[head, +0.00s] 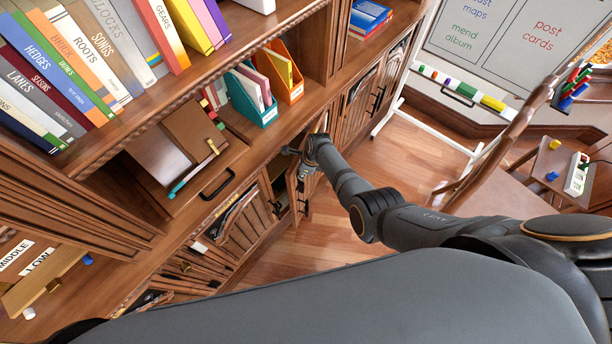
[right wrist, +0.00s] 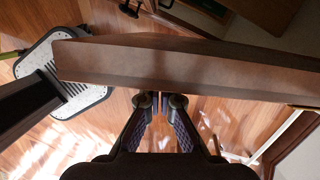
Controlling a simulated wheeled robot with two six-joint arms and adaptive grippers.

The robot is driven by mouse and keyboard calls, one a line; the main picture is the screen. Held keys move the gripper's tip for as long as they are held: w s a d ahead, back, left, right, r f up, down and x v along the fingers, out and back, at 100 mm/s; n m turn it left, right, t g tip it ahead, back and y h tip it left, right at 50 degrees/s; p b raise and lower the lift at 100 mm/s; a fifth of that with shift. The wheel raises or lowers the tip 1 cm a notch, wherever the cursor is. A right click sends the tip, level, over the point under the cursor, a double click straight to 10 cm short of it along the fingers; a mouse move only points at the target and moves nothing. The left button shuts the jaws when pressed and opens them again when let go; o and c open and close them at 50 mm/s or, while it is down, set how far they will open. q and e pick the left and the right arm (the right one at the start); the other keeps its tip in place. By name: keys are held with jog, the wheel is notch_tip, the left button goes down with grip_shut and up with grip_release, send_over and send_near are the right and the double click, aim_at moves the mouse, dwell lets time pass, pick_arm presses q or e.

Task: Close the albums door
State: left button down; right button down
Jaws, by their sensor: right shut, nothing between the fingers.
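A wooden cabinet door (head: 293,187) stands ajar in the lower cabinet row in the head view, with a dark gap (head: 278,190) beside it. I cannot read a label that marks it as the albums door. My right gripper (head: 299,156) is at the upper part of this door, partly hidden by its own wrist. In the right wrist view the shut, empty gripper (right wrist: 160,101) points at a long brown wooden panel edge (right wrist: 190,66). The fingertips are at or very near its lower edge; contact is not clear. My left gripper is not in view.
Shelves above hold books (head: 88,48), a teal file box (head: 250,98) and an orange file box (head: 285,76). A drawer handle (head: 217,184) sticks out left of the door. A wooden chair (head: 500,160) and a whiteboard (head: 500,38) stand right. Floor (head: 335,222) is clear before the door.

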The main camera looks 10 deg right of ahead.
jog(key=shift+w+a, duration=0.3)
jog(key=shift+a, duration=0.2)
